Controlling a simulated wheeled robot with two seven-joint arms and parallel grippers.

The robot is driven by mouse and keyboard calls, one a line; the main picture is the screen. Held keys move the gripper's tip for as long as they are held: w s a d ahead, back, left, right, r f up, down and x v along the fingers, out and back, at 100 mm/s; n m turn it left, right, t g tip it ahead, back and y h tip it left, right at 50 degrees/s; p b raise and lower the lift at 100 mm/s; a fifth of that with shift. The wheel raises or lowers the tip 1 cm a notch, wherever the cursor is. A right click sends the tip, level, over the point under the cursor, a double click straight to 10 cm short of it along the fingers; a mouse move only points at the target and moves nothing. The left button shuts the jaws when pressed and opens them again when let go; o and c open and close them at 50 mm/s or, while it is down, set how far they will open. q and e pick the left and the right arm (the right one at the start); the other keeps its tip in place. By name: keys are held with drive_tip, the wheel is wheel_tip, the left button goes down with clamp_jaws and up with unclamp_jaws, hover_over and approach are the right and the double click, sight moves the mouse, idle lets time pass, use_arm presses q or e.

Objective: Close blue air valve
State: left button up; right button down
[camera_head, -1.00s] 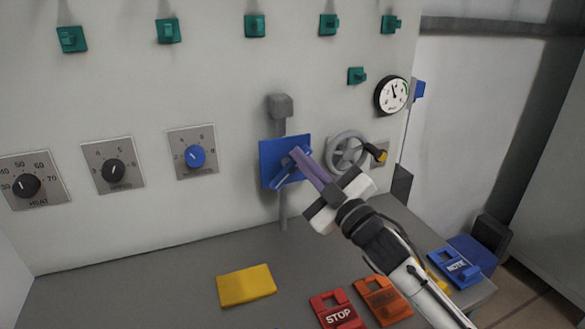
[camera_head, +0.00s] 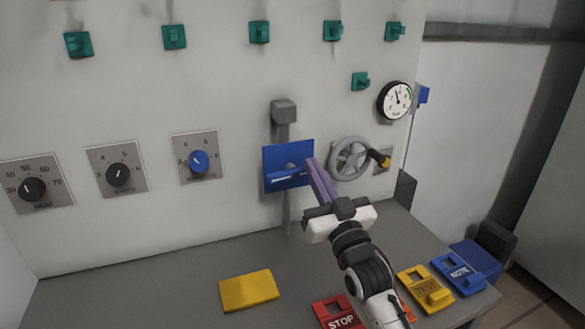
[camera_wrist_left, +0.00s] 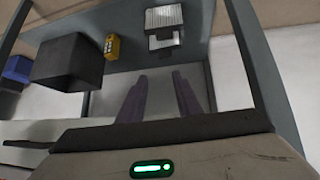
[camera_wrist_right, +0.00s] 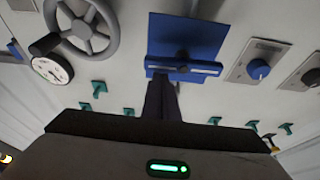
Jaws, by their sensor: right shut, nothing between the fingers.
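The blue air valve is a blue plate (camera_head: 275,155) on a vertical grey pipe on the panel, with a blue lever (camera_head: 290,178) on its front. The lever lies nearly level, across the pipe. In the right wrist view the lever (camera_wrist_right: 200,69) crosses the plate (camera_wrist_right: 190,32) from side to side. My right gripper (camera_head: 311,166) is shut and empty, its fingertips at the right end of the lever; I cannot tell whether they touch. My left gripper (camera_wrist_left: 160,88) shows only in the left wrist view, open and empty, away from the valve.
A grey handwheel (camera_head: 349,158) is close to the right of the valve, under a round gauge (camera_head: 397,100). Dials are at left, including a blue knob (camera_head: 198,161). A yellow plate (camera_head: 248,290) and several coloured tags, including a red STOP tag (camera_head: 338,315), lie on the grey bench.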

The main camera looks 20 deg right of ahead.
idle(0.7)
wheel_tip(320, 180, up, 5)
drive_tip(key=p, duration=0.5)
drive_tip(key=f+b+v, duration=0.1)
drive_tip(key=b+v, duration=0.1)
drive_tip(key=v, duration=0.8)
drive_tip(key=shift+m+b, duration=0.3)
drive_tip(key=shift+b, duration=0.05)
drive_tip(key=shift+f, duration=0.1)
